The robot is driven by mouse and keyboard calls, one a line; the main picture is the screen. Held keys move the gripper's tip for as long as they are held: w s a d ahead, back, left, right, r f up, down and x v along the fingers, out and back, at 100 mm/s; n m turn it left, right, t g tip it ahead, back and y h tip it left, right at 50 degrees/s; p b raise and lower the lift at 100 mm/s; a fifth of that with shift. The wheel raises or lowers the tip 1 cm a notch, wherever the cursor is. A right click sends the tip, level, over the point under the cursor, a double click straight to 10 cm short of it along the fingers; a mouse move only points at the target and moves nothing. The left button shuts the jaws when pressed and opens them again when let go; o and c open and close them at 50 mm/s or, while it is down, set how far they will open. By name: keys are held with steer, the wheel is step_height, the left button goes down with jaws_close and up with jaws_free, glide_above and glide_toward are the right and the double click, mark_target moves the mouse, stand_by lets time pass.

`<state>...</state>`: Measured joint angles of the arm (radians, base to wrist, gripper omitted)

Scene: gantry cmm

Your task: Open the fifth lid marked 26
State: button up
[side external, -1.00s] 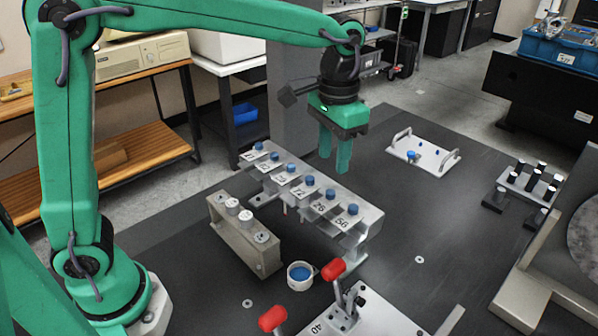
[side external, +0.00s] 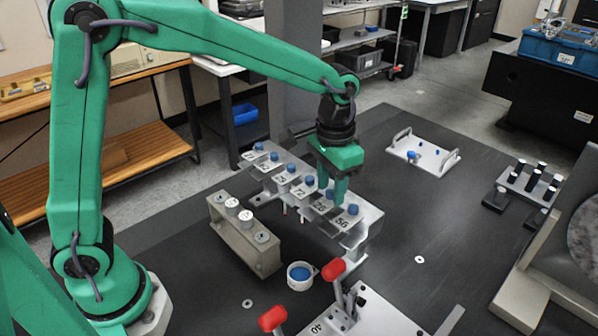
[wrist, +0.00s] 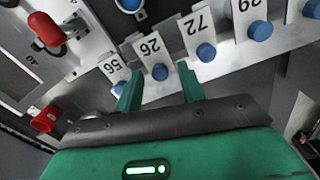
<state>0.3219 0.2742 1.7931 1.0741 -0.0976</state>
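The metal lid rack (side external: 362,240) carries a row of marked lids with blue knobs. The lid marked 26 (side external: 319,206) is fifth from the far left, between those marked 72 (side external: 298,191) and 56 (side external: 340,223). In the wrist view, its label (wrist: 150,43) is upside down and its blue knob (wrist: 159,73) shows between my fingertips, with gaps on both sides. My gripper (side external: 331,197) is open and low over this lid, pointing down. In the side view its fingers partly hide the knob. The lid looks closed.
A grey block with white-topped pegs (side external: 245,240) stands left of the rack. A round cup with blue inside (side external: 301,284) and red-handled clamps (side external: 333,269) are at the front. A white handled tray (side external: 440,162) lies at the back right.

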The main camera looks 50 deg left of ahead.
jaws_close()
steer(key=shift+w, duration=2.2)
jaws_free()
